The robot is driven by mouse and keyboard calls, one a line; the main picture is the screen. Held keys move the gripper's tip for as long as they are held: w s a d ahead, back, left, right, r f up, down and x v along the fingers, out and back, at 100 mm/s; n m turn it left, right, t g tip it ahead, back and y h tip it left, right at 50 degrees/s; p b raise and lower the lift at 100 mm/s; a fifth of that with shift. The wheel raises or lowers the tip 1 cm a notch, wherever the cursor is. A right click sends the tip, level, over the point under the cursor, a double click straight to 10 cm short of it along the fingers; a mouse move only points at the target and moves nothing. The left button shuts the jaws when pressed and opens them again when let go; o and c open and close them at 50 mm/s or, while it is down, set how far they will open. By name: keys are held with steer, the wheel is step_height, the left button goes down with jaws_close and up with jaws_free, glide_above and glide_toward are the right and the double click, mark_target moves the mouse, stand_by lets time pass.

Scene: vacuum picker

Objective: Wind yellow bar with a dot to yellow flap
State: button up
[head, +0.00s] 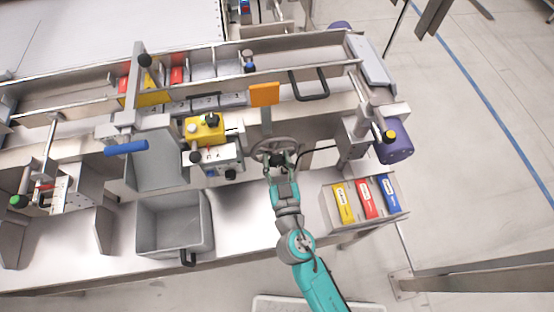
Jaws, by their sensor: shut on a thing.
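My gripper (277,161) is at the lower rim of a grey handwheel (262,146) and is shut on it; the fingers are dark and small, so the exact hold is hard to see. An orange-yellow upright plate (264,94) stands on a grey stem just behind the wheel. A yellow piece (152,97) lies in the channel at the upper left, partly hidden by a metal post. I cannot make out a dot on it, nor tell for sure which piece is the bar or the flap.
A yellow control box (205,128) with dark knobs stands left of the wheel. A grey bin (174,222) sits at the lower left. A rack with yellow, red and blue boxes (367,200) is right of my arm. A blue handle (126,148) juts out at left.

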steer(key=shift+f, duration=0.1)
steer(key=o, duration=1.1)
steer(key=shift+o, duration=0.2)
steer(key=v, duration=1.2)
